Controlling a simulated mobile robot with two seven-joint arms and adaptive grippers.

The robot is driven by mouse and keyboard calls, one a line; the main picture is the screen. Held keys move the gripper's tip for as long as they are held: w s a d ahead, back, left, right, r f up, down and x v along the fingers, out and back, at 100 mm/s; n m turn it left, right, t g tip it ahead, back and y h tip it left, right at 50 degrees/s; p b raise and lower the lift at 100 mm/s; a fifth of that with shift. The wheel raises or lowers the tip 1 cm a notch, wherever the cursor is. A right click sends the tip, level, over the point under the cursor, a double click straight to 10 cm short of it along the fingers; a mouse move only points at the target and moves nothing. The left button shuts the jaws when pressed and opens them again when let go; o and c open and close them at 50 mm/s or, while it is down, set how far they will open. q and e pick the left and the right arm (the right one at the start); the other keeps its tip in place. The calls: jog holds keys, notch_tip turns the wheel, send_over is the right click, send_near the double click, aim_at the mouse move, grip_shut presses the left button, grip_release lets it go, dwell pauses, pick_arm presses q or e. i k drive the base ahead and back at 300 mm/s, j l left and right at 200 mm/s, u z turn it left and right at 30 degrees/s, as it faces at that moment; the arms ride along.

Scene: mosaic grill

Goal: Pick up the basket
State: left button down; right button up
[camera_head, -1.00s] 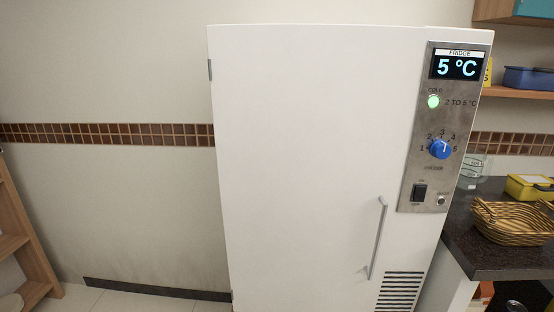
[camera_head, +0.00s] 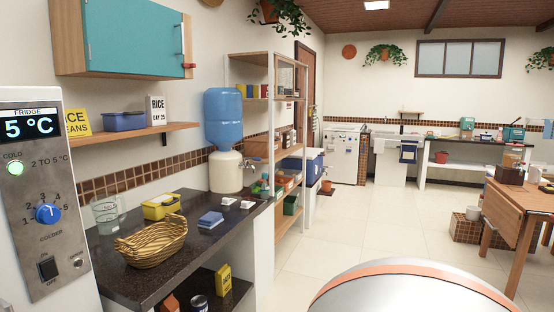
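A brown wicker basket (camera_head: 152,243) with open top sits on the dark counter (camera_head: 128,281), near its front edge and to the right of the fridge. It looks empty and upright. Neither of my grippers is in view, so nothing of mine touches the basket. A rounded grey and orange shape at the bottom of the picture looks like a part of my own body.
The fridge front (camera_head: 38,190) stands at the left edge. A yellow box (camera_head: 160,206), a clear glass container (camera_head: 108,214) and a blue item (camera_head: 210,220) are near the basket. A wooden table (camera_head: 522,212) stands at right. The floor (camera_head: 375,225) between is clear.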

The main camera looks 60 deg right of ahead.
aim_at(148, 247)
jog(key=l+z, duration=0.15)
jog(key=z, duration=0.3)
jog(key=i+l+z, duration=0.15)
jog(key=z, duration=0.3)
jog(key=i+l+z, duration=0.1)
jog(key=z, duration=0.35)
jog(key=i+l+z, duration=0.25)
jog(key=i, duration=0.3)
jog(key=i+z, duration=0.3)
jog(key=i, duration=0.25)
jog(key=u, duration=1.25)
jog(key=l+u, duration=0.35)
jog(key=l, duration=0.15)
jog(key=l+u, duration=0.35)
jog(key=l, duration=0.15)
jog(key=l+u, duration=0.3)
jog(key=l, duration=0.2)
jog(key=k, duration=0.05)
